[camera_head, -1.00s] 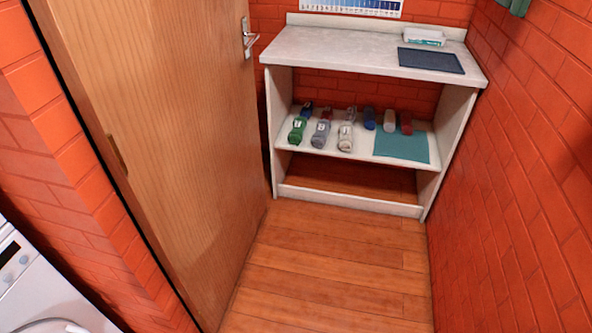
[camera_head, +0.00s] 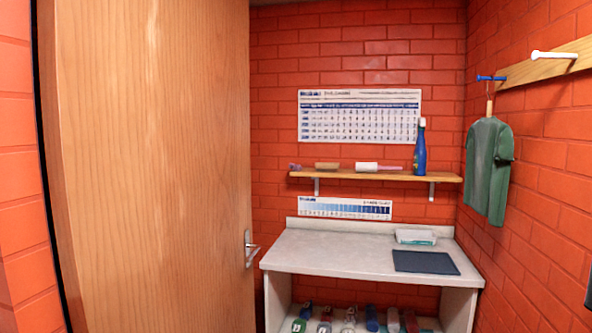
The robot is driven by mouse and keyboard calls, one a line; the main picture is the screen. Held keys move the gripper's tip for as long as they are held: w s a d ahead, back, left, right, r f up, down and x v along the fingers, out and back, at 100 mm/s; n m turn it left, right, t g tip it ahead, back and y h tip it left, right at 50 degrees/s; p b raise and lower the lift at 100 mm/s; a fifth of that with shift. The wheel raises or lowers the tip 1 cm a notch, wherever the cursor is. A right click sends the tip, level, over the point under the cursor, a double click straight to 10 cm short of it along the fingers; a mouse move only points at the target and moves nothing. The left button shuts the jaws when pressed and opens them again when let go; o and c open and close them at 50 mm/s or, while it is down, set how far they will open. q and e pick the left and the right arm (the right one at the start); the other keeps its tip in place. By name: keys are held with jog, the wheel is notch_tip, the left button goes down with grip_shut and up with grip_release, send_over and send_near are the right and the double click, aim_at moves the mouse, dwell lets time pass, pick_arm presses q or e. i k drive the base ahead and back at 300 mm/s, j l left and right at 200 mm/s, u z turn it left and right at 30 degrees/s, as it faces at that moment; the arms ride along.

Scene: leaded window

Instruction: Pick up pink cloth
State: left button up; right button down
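I see no pink cloth that I can make out for sure. The wall shelf (camera_head: 447,177) holds a small pinkish-purple item (camera_head: 295,167) at its left end, too small to identify, and a thin pink handle-like piece (camera_head: 391,168) beside a white roll-shaped item (camera_head: 366,167). A dark blue flat mat or folded cloth (camera_head: 425,262) lies on the counter (camera_head: 330,254). Neither of my grippers is in view.
A wooden door (camera_head: 155,170) stands at the left. A blue bottle (camera_head: 421,150) is on the wall shelf, and a white-and-teal pack (camera_head: 415,237) is on the counter. A green garment (camera_head: 488,170) hangs at right.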

aim_at(292, 165)
jog(key=i+l+z, duration=0.2)
jog(key=i, duration=0.85)
jog(key=i+l+z, duration=0.15)
jog(key=i, duration=0.85)
